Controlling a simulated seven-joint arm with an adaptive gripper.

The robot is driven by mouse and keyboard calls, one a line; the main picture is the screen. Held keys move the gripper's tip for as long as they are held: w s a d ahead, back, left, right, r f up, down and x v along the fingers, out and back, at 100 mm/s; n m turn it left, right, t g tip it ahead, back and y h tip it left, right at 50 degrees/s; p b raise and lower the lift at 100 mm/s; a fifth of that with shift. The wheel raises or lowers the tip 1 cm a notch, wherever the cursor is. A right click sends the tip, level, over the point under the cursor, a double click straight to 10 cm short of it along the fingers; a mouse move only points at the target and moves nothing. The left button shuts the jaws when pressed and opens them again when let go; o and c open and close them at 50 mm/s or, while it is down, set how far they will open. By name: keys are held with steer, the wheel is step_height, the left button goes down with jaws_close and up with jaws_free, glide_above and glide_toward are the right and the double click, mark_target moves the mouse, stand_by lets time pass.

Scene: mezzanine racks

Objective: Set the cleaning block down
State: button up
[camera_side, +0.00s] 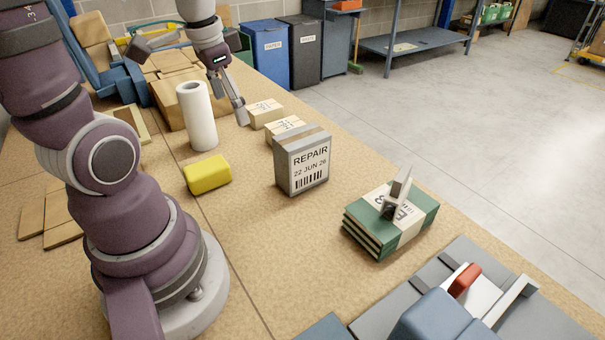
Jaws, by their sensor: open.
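The yellow block (208,174), which looks like the cleaning block, lies flat on the tan worktop (255,240), in front of the white paper roll and left of the grey REPAIR box. Nothing is on it or touching it. My gripper (190,85) is at the upper middle of the view, behind the yellow block and apart from it. Its fingers are spread wide, one to the left and one down to the right past the roll. I see nothing held between them.
The upright paper roll (198,115) stands close to my gripper. The REPAIR box (302,162) and small cartons (265,113) stand to the right. Green books (378,236) with a grey item on top lie nearer the worktop's right edge. Worktop in front of the yellow block is bare.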

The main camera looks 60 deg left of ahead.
steer(key=s+d+r+t+h, duration=0.1)
steer(key=d+r+t, duration=0.2)
steer(key=d, duration=0.8)
steer(key=shift+r+t, duration=0.25)
steer(key=shift+t, duration=0.05)
steer(key=shift+d, duration=0.1)
